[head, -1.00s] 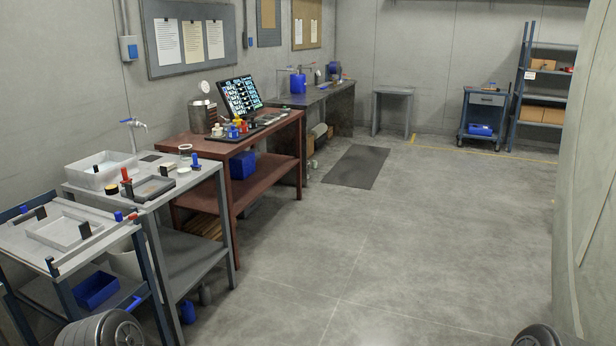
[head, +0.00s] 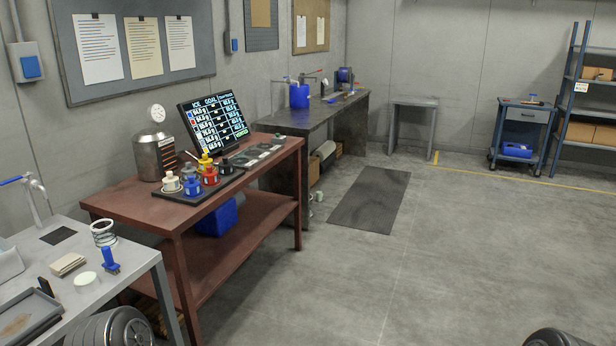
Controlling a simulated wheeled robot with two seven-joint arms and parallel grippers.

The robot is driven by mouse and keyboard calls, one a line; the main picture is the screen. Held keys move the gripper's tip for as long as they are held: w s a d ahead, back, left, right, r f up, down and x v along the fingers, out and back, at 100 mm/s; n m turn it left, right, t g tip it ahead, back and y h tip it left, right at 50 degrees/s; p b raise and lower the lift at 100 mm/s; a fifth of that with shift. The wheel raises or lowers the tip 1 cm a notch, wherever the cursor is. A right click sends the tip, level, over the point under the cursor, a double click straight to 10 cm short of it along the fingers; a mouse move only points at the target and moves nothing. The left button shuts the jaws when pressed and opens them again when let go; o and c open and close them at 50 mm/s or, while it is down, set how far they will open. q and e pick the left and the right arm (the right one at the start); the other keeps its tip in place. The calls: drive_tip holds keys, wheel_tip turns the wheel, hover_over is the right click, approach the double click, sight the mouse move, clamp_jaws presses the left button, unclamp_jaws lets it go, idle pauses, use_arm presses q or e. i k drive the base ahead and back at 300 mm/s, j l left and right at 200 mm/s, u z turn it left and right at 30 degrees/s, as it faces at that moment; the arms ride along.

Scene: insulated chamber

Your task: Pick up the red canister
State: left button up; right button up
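The red canister (head: 210,176) is small and stands upright on a black tray (head: 178,196) on the reddish-brown table (head: 130,205). It is in a cluster with a blue canister (head: 192,187), a white canister (head: 171,183), a yellow canister (head: 205,160) and a black canister (head: 226,167). The blue one stands close in front of it to the left. Neither of my grippers shows in the head view, and nothing holds the red canister.
A monitor (head: 213,125) and a steel vessel with a gauge (head: 155,154) stand behind the tray. A grey bench (head: 125,270) with small items is at the lower left. A dark mat (head: 370,200) lies on the floor. The floor right of the table is open.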

sight(210, 178)
drive_tip(key=i, duration=3.3)
drive_tip(key=u, duration=0.55)
